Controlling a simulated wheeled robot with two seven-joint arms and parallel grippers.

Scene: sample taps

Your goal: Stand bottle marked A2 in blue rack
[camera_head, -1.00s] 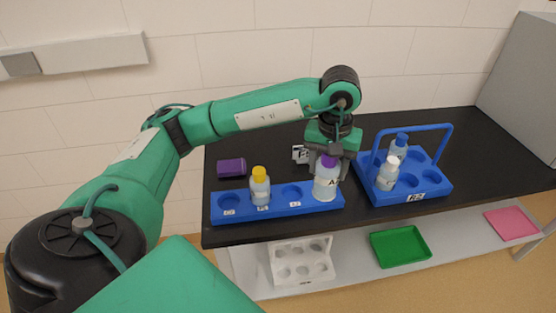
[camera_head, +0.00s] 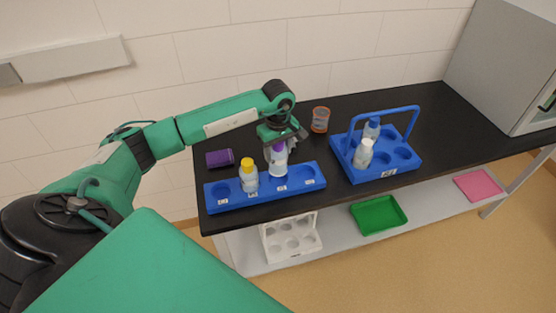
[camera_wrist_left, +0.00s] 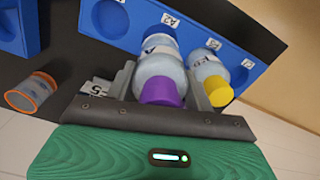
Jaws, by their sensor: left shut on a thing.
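My left gripper (camera_head: 283,144) is shut on a purple-capped bottle (camera_head: 279,165), which is upright at the third hole from the left of the long blue rack (camera_head: 235,201). In the left wrist view the bottle (camera_wrist_left: 160,70) stands between the fingers (camera_wrist_left: 162,92); its marking is partly hidden, with an "A" showing. The rack label beside it reads A2 (camera_wrist_left: 170,19). I cannot tell how deep its base sits in the hole. A yellow-capped bottle (camera_head: 248,178) stands in the second hole. The end holes are empty. My right gripper is out of view.
A blue carrier with a handle (camera_head: 417,162) holds a white-capped bottle (camera_head: 363,155) and a blue-capped bottle (camera_head: 372,128). An orange-rimmed beaker (camera_head: 320,120) and a purple container (camera_head: 220,158) are on the black table. A white rack (camera_head: 291,238) and green tray (camera_head: 378,215) sit below.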

